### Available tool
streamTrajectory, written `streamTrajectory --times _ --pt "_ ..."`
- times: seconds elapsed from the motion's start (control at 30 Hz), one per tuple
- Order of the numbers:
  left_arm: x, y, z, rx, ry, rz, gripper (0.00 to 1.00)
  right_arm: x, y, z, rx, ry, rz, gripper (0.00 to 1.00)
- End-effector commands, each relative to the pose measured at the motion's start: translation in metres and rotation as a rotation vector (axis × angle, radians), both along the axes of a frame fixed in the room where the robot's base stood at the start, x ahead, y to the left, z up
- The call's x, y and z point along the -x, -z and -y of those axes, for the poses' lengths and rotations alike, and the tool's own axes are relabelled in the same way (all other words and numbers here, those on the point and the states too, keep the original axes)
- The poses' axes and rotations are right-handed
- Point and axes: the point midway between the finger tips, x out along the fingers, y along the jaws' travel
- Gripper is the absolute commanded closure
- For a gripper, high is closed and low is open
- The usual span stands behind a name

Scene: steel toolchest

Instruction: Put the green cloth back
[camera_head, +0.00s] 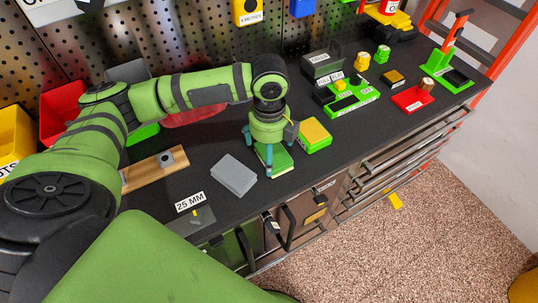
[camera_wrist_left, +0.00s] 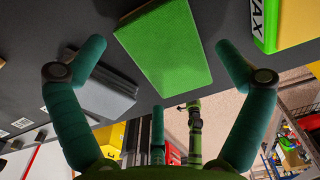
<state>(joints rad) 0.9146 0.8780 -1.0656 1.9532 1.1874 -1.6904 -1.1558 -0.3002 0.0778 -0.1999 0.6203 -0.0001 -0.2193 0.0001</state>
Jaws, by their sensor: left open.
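The green cloth (camera_head: 282,161) is a flat, folded-looking green block lying on the dark worktop near its front edge. My left gripper (camera_head: 268,157) is directly above it, pointing down, with its teal fingers spread and open. In the left wrist view the green cloth (camera_wrist_left: 165,45) lies between the two open fingers (camera_wrist_left: 163,52), with a visible gap on each side. Part of the cloth is hidden behind the fingers in the head view. My right gripper is not in view.
A grey block (camera_head: 234,175) lies just left of the cloth, and a yellow-topped green block (camera_head: 314,133) stands close on the right. A wooden board (camera_head: 152,171) is farther left. Drawer handles (camera_head: 287,228) project below the worktop's front edge.

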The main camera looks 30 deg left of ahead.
Motion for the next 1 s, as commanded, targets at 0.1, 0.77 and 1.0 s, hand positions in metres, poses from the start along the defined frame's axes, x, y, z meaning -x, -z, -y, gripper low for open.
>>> streamTrajectory --times 0.1,0.77,1.0 --pt "-0.001 -0.021 -0.005 -0.001 0.000 0.006 0.00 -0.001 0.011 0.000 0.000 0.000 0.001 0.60" --pt "0.001 -0.054 -0.008 0.000 0.000 0.000 0.00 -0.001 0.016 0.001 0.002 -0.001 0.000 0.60" --pt "0.001 -0.054 -0.008 -0.001 0.001 -0.001 0.00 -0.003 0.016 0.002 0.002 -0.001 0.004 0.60"
